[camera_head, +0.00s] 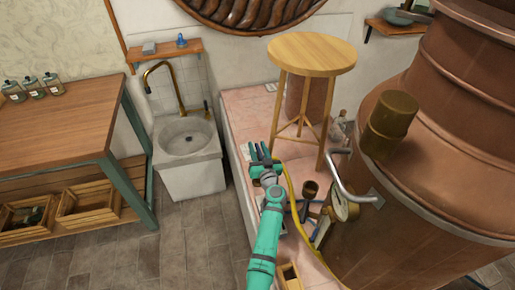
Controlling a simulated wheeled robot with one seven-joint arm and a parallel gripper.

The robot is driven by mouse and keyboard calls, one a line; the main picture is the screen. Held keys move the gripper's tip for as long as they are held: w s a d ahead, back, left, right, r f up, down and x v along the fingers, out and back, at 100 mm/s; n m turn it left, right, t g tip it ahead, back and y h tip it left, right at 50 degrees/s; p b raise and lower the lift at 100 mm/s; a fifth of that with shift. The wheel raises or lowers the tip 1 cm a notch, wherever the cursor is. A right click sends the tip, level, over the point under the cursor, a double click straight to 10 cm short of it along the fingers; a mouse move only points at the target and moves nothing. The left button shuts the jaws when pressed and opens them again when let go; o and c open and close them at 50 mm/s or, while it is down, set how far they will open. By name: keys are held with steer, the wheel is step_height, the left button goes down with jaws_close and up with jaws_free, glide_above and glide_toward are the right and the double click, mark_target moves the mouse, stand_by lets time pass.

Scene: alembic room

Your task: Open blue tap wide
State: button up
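My gripper (260,149) is at the end of my green arm, above the pink tiled step near the stool. Its two dark fingers look spread apart with nothing visible between them. A small dark blue handle (207,106) stands at the right back of the white sink (190,172), left of my gripper and apart from it. A bluish part (322,232) also shows low beside the copper vessel, right of my arm. Which of these is the blue tap is hard to tell at this size. A brass spout (165,68) arches over the sink.
A wooden stool (312,54) stands on the tiled step (243,101). A large copper vessel (385,235) with a bent metal handle (345,181) and a gauge (344,205) fills the right. A yellow hose (291,193) runs behind my arm. A workbench (62,128) is at left; floor between is clear.

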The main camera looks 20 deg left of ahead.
jaws_close()
